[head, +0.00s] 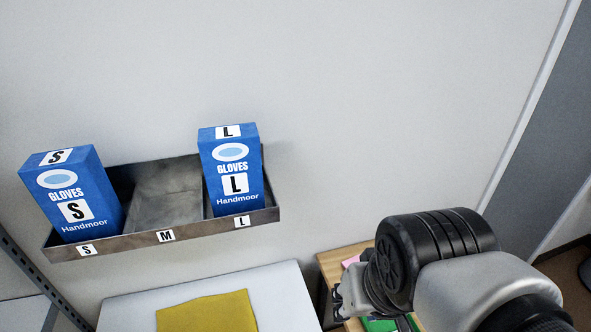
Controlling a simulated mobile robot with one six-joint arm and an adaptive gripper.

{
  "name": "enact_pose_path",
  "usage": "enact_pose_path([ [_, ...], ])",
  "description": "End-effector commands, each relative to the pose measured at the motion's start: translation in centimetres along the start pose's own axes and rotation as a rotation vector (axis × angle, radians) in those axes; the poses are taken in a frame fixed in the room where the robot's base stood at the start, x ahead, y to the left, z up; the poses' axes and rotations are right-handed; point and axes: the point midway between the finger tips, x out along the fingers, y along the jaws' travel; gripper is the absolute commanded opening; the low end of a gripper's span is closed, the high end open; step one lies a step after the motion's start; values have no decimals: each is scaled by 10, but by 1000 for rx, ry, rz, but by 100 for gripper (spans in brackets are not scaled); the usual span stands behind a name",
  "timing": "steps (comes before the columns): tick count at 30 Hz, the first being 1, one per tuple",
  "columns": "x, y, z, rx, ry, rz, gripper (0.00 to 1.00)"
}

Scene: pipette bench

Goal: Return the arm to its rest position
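My arm reaches in from the lower right of the head view, its dark ribbed joint and silver link in front of the wall. My gripper (342,301) shows only in part at the left end of the arm, low in the picture, over a small wooden surface. Its fingertips are mostly hidden by the arm's own joint, so I cannot see whether it is open or shut. No held object shows.
A metal wall rack (165,236) has S, M and L slots. A blue S glove box (75,195) and a blue L glove box (233,172) stand in it; the M slot is empty. Below are a white surface (280,290), a yellow cloth (207,313) and a wooden top (330,264).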

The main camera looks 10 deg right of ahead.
Motion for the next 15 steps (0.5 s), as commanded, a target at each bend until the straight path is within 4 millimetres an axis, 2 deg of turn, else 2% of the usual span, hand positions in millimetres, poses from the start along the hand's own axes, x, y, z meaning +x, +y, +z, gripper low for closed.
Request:
enact_pose_path([
  [1,-8,-5,6,-59,22,-11,33],
  [5,-17,-10,17,-145,43,-23,33],
  [15,-18,-11,19,-162,45,-25,33],
])
